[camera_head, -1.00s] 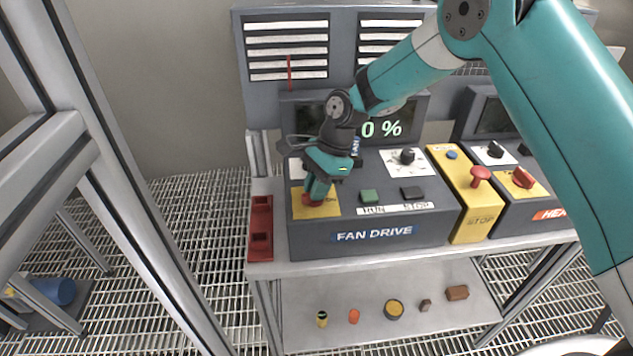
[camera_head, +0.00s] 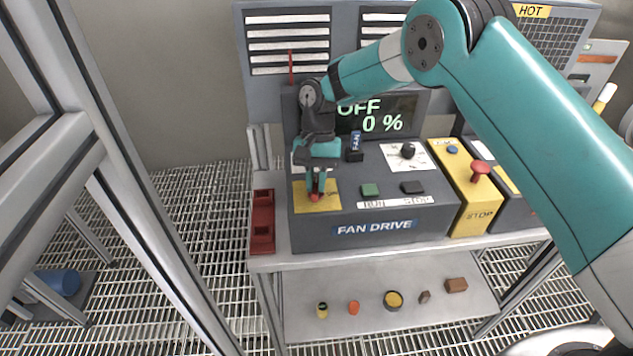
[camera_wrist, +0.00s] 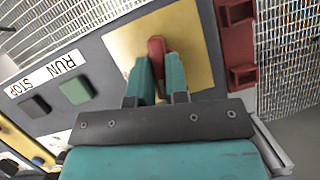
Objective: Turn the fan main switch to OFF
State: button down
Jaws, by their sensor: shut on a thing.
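The fan main switch is a red knob (camera_head: 314,197) on a yellow plate (camera_head: 327,205) at the left of the grey FAN DRIVE panel (camera_head: 450,218). In the wrist view the red knob (camera_wrist: 156,46) shows between the fingers, on the yellow plate (camera_wrist: 196,42). My gripper (camera_head: 317,187) points down from above and is shut on the knob; the fingers (camera_wrist: 160,72) hide part of it. The display (camera_head: 385,115) behind reads OFF and 0 %.
Green (camera_head: 370,190) and black (camera_head: 412,187) buttons marked RUN and STOP are right of the switch. A red bracket (camera_head: 262,222) lies at left. Several small items lie on the lower shelf (camera_head: 440,312).

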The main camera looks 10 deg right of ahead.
jog(key=shift+n+h+b, duration=0.5)
jog(key=shift+n, duration=0.7)
jog(key=c, duration=1.1)
grip_release()
